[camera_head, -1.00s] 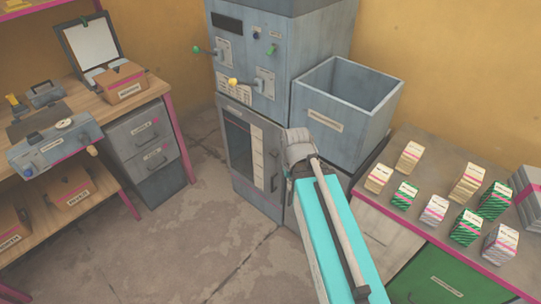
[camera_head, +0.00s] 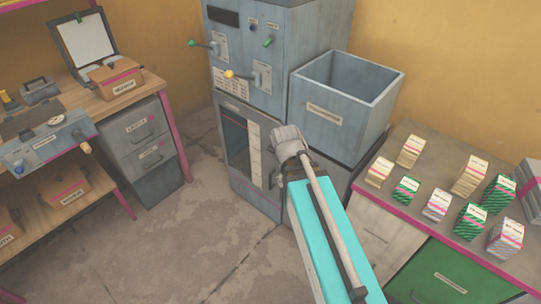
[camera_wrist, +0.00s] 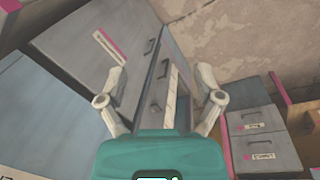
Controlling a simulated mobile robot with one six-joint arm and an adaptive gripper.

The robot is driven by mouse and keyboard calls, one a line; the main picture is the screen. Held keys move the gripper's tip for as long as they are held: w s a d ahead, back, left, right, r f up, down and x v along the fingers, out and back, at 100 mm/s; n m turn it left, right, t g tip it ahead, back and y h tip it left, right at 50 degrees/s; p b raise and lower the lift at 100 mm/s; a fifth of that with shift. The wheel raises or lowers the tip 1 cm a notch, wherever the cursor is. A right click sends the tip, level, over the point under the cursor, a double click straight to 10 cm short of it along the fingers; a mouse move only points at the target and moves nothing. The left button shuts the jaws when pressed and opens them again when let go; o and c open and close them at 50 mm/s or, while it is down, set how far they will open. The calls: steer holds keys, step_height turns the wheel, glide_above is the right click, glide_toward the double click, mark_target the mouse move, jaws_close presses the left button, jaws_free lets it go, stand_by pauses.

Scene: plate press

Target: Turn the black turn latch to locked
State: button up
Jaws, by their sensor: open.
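The grey-blue press cabinet (camera_head: 262,65) stands at the back centre in the head view. A small dark knob (camera_head: 252,34) sits high on its front, but I cannot tell whether it is the black turn latch.
A counter (camera_head: 405,140) with several small boxes is at right. A wooden bench (camera_head: 150,85) is at left. The floor between is clear.

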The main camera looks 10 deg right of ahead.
steer(key=w+d+f+n+t+h+b, duration=0.1)
steer(key=w+f+n+h+b, duration=0.35)
steer(key=w+f+b, duration=0.35)
steer(key=n+t+h+b, duration=0.85)
steer(key=n+b, duration=0.95)
steer(key=b, duration=0.9)
glide_toward(270, 151)
steer(key=s+a, duration=0.1)
steer(key=s, duration=0.2)
steer(key=shift+w+a+n+t+y, duration=0.1)
steer(key=shift+a+n+t+y, duration=0.25)
steer(key=shift+a+t, duration=0.4)
steer(key=shift+d, duration=0.15)
steer(key=x, duration=1.3)
steer(key=shift+w+d, duration=0.25)
steer(key=shift+d, duration=0.05)
steer(key=c, duration=1.2)
steer(key=shift+o, duration=0.2)
